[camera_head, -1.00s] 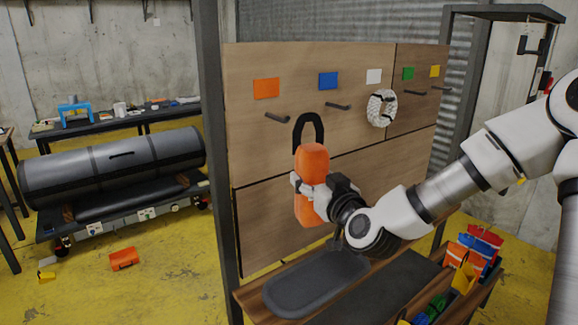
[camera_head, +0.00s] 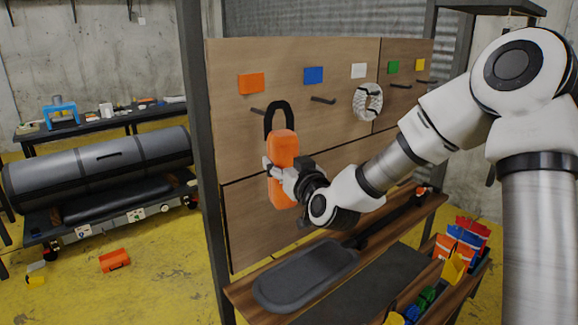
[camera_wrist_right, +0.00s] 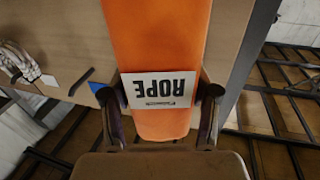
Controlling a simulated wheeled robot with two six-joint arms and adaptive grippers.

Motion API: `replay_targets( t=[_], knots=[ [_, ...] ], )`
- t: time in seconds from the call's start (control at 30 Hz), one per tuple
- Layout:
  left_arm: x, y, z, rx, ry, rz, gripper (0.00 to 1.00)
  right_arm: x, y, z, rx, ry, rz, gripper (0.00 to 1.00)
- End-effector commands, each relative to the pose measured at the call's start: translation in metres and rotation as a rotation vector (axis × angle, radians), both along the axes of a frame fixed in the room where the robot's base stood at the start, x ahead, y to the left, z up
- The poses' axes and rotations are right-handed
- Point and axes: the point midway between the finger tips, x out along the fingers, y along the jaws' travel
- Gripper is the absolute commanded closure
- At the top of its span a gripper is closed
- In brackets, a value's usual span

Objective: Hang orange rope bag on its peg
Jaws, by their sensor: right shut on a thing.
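The orange rope bag (camera_head: 284,150) hangs upright in my right gripper (camera_head: 276,178), which is shut on its body. Its black loop handle (camera_head: 278,106) stands up above the bag. In the right wrist view, the bag (camera_wrist_right: 158,40) with its white ROPE label (camera_wrist_right: 158,90) lies between the two fingers (camera_wrist_right: 160,115). The dark peg (camera_head: 256,111) under the orange plate (camera_head: 250,83) is just left of the loop. Its tip seems to meet the loop's left side in the picture; I cannot tell whether it is inside. My left gripper is not in view.
Other pegs line the wooden board (camera_head: 235,150) under blue, white, green and yellow plates. A white rope coil (camera_head: 367,102) hangs under the white plate. A dark paddle (camera_head: 305,275) lies on the shelf below. Coloured bags (camera_head: 460,245) stand at the right.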

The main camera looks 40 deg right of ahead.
Motion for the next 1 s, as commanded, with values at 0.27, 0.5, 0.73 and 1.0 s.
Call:
replay_targets(
  t=[0.27, 0.5, 0.73, 1.0],
  knots=[
    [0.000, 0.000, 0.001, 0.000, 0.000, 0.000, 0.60, 0.020, 0.002, -0.001, -0.002, 0.000, 0.001, 0.90],
    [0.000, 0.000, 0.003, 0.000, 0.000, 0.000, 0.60, 0.037, 0.003, -0.002, -0.002, -0.001, 0.001, 0.90],
    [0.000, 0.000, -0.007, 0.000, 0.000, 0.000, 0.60, 0.049, 0.004, -0.012, -0.001, -0.001, 0.000, 0.90],
    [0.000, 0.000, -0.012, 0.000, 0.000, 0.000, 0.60, 0.053, 0.005, -0.016, 0.000, -0.001, 0.001, 0.90]
  ],
)
